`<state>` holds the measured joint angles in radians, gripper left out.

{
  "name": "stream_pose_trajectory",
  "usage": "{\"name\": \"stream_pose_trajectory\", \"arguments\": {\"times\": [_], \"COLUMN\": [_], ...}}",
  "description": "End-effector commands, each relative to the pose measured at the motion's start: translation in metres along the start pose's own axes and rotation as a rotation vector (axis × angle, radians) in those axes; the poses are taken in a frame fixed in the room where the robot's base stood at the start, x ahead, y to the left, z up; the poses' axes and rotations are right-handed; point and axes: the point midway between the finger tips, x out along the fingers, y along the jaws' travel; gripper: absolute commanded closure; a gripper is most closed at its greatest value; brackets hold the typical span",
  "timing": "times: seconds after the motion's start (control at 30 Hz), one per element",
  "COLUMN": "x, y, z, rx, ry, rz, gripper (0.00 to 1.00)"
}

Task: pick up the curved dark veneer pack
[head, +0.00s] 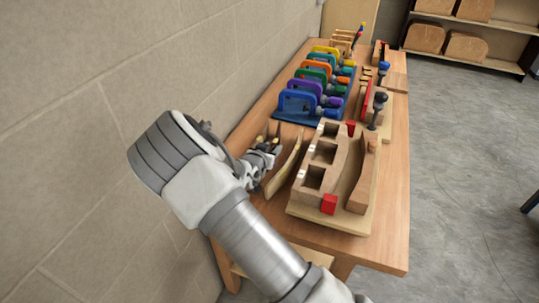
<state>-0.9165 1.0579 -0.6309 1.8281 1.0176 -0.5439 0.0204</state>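My arm reaches in from the lower front, and my gripper (270,150) is over the left side of the workbench, close to the wall. A thin curved strip (286,166) with a pale tan edge stands just right of my gripper, beside the wooden bending form (321,150). Small dark, narrow curved pieces (276,131) show just behind my gripper; I cannot tell which piece is the dark veneer pack. My wrist hides part of this area. The fingers are too small and covered to show whether they are open or hold anything.
The wooden form has square openings and red blocks (329,204). Several colourful clamps stand on a blue mat (288,117) behind. More tools line the right edge of the workbench (397,150). A block wall (90,100) runs close along the left. Open floor lies right.

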Motion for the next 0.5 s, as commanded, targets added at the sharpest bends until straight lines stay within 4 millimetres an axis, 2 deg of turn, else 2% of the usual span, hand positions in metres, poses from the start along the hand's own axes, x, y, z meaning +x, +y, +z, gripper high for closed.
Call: {"name": "stream_pose_trajectory", "arguments": {"times": [0.03, 0.2, 0.5], "x": [-0.0002, -0.0003, -0.0003], "y": [0.0000, 0.0000, -0.0001], "z": [0.0000, 0.0000, -0.0005], "rx": [0.000, 0.000, 0.000], "ry": [0.000, 0.000, 0.001], "rz": [0.000, 0.000, 0.000], "gripper": [0.72, 1.00, 1.00]}}
